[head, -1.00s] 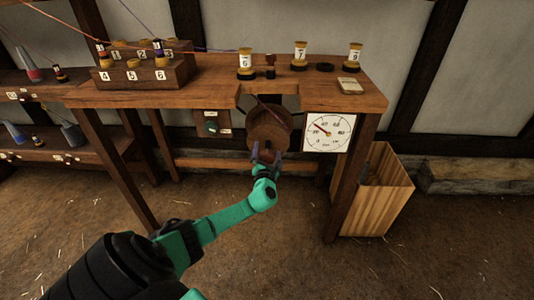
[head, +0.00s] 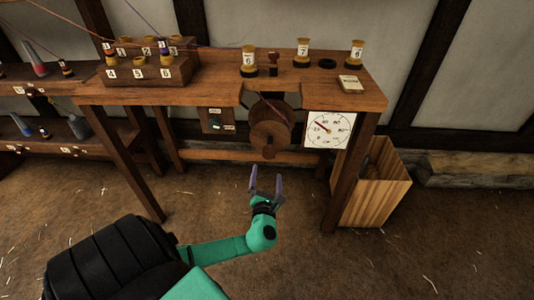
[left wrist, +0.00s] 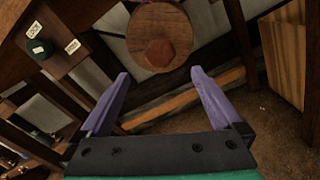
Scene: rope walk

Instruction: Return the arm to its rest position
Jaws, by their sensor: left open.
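My left gripper (head: 265,184) is open, with purple fingers spread and nothing between them. It hangs in free air in front of the table, below and apart from the round wooden reel (head: 270,130). My left arm is green and black and bends in from the lower left of the head view. My right gripper is not in view.
The wooden table (head: 200,90) carries bobbins, a numbered rack (head: 150,75) and a small pale block (head: 350,83). A dial gauge (head: 329,129) hangs at its front right, a green-knobbed panel (head: 215,121) at left. A wooden bin (head: 375,190) stands right. The floor in front is open.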

